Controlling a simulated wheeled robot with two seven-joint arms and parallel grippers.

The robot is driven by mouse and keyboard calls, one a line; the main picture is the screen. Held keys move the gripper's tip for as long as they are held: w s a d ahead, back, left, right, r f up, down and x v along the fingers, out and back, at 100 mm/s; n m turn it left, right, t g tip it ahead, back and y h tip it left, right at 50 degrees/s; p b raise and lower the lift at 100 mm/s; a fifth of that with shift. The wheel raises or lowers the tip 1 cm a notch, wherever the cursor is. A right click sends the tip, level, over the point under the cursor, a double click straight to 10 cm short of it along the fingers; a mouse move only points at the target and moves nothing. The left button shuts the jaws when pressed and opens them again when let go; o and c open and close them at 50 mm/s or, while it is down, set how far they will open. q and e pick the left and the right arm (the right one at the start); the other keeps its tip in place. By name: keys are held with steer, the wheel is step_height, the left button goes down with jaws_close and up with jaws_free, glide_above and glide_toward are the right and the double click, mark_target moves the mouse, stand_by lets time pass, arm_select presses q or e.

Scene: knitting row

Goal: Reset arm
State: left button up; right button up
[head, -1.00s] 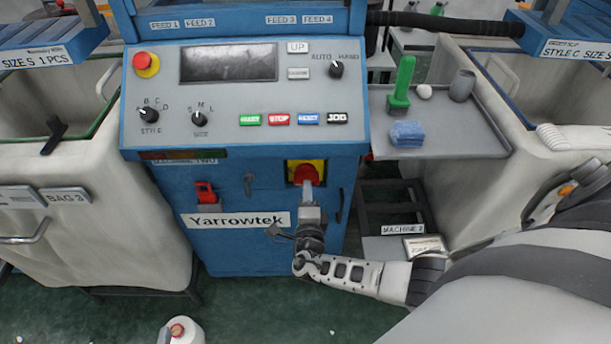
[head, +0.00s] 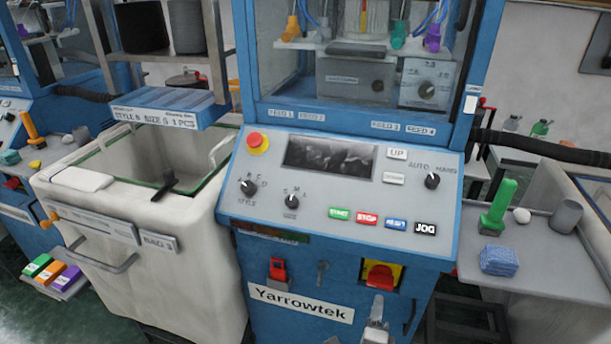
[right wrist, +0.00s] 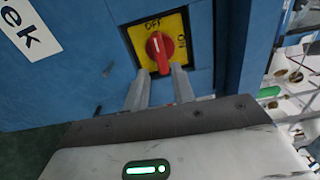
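The red rotary switch (head: 379,275) sits on a yellow plate on the blue front of the Yarrowtek machine. In the right wrist view the switch (right wrist: 160,52) has its handle lengthwise toward the OFF mark, with ON to its right. My right gripper (head: 377,306) is just below the switch in the head view. In the right wrist view its two fingers (right wrist: 160,76) stand apart at the handle's lower end, with gaps beside it; I cannot tell whether either touches. Nothing is held between them. My left gripper is not in view.
The control panel (head: 345,185) above carries a red emergency button (head: 258,143), dials and coloured buttons. A grey side shelf (head: 545,255) at right holds a green-handled brush (head: 497,208), a blue sponge (head: 499,261) and a grey cup (head: 566,217). A white bin (head: 195,270) stands at left.

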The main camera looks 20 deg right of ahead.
steer(key=s+a+m+g+y, duration=0.1)
steer(key=s+m+g, duration=0.45)
steer(key=m, duration=0.85)
steer(key=s+m+g, duration=0.5)
steer(key=s+m, duration=0.2)
steer(key=m, duration=0.6)
steer(key=s+a+r+m+g+y, duration=0.1)
steer(key=s+a+r+m+y, duration=0.2)
steer(key=s+r+m+y, duration=0.45)
steer(key=s+a+r+m+y, duration=0.2)
steer(key=a+r+m, duration=0.25)
steer(key=m, duration=0.65)
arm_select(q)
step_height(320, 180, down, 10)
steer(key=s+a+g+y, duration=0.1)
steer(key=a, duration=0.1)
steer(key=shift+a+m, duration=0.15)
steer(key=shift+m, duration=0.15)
arm_select(e)
steer(key=w+a+f+t+y, duration=0.1)
steer(key=w+a+f+t, duration=0.3)
steer(key=f, duration=0.5)
steer(key=shift+w+f+n+t+y, duration=0.2)
steer(key=shift+w+n+t+y, duration=0.2)
steer(key=shift+w+t, duration=0.65)
steer(key=shift+s+d, duration=0.1)
steer(key=shift+s, duration=0.05)
